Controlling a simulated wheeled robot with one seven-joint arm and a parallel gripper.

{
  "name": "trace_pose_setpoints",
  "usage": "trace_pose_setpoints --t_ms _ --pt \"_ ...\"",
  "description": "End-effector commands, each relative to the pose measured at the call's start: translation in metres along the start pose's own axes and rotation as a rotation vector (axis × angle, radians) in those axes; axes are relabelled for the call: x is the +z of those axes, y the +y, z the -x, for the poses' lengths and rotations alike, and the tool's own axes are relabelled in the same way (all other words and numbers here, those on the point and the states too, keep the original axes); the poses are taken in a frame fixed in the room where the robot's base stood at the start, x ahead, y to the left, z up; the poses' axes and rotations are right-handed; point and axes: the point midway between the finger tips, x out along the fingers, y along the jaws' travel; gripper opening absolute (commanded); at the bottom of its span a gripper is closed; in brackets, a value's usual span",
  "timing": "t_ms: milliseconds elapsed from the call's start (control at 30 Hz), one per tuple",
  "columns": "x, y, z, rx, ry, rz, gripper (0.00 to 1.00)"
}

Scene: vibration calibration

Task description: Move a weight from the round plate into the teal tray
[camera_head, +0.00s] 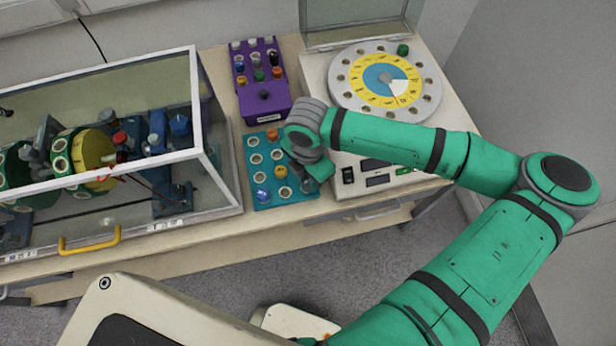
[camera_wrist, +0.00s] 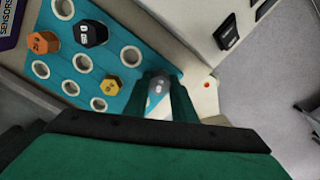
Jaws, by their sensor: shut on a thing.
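The teal tray (camera_head: 266,163) lies on the table, with rows of round sockets. In the wrist view, an orange weight (camera_wrist: 44,42), a black weight (camera_wrist: 91,32) and a small yellow weight (camera_wrist: 111,87) sit in it. My gripper (camera_wrist: 158,78) is shut on a silver-grey weight (camera_wrist: 158,92) at the tray's edge. I cannot tell whether that weight touches the tray. The head view shows my gripper (camera_head: 314,178) at the tray's right side, with the held weight hidden. The round plate (camera_head: 431,85) stands at the back right, with a green weight (camera_head: 402,49) on its rim.
A purple sensor rack (camera_head: 262,105) stands just behind the tray. A glass-walled case (camera_head: 215,160) with machinery is close on the left. The plate's cream console (camera_head: 350,190) with switches and displays borders the tray on the right.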

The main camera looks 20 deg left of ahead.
Motion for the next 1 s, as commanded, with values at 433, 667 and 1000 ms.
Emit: trace_pose_setpoints --t_ms 433,667,1000 --pt "0.0 0.0 -0.001 0.0 0.0 -0.001 0.45" --pt "0.001 0.001 0.014 0.003 -0.001 -0.001 0.45" --pt "0.001 0.0 0.076 0.002 -0.002 -0.001 0.45"
